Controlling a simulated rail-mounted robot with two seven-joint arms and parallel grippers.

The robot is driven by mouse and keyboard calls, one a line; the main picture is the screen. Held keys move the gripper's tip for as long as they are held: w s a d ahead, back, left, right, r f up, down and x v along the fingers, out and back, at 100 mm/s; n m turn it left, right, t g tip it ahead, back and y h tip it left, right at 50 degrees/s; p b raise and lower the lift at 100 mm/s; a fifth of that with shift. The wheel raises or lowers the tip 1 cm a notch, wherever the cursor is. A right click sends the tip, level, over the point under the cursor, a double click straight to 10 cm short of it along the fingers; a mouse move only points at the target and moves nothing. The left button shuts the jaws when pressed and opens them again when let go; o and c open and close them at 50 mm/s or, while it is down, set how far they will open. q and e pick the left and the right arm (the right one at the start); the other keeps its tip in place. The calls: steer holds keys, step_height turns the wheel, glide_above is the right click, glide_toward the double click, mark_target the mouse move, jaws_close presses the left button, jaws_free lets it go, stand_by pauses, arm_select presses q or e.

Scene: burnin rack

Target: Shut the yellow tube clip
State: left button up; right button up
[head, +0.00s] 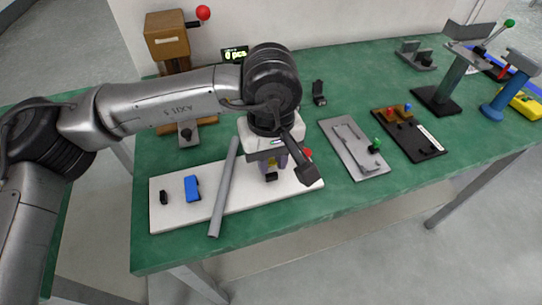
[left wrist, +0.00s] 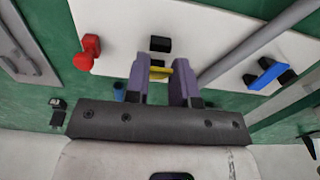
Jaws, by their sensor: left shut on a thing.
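My left gripper (head: 272,172) points down over the right half of a white board (head: 240,197), beside a grey tube (head: 222,190). In the left wrist view its two purple fingers (left wrist: 162,78) are closed on the yellow tube clip (left wrist: 160,72), which shows as a small yellow bar between them. The gripper hides the clip in the head view. The grey tube (left wrist: 255,42) lies apart from the fingers in the wrist view. I cannot tell whether the clip's lever is fully down. My right gripper is not in view.
A blue clip (head: 192,187) and a small black block (head: 164,197) sit left of the tube. A red part (left wrist: 88,52) is near the board's other end. A grey plate (head: 352,150) and a black fixture (head: 408,138) stand to the right. Green table is bare in front.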

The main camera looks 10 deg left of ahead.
arm_select(q)
steer(key=shift+s+f, duration=0.1)
jaws_close()
steer(key=shift+s+d+f+t+y+b, duration=0.1)
steer(key=shift+s+f+t+y+b, duration=0.15)
steer(key=shift+t, duration=0.35)
steer(key=shift+s+d+f+t+y+b, duration=0.15)
steer(key=shift+t+y+b, duration=0.2)
steer(key=shift+t, duration=0.25)
steer(key=shift+w, duration=0.1)
steer(key=o, duration=0.8)
jaws_free()
steer(key=shift+o, duration=0.2)
steer(key=p+v, duration=0.7)
steer(key=v, duration=0.6)
steer(key=shift+r, duration=0.4)
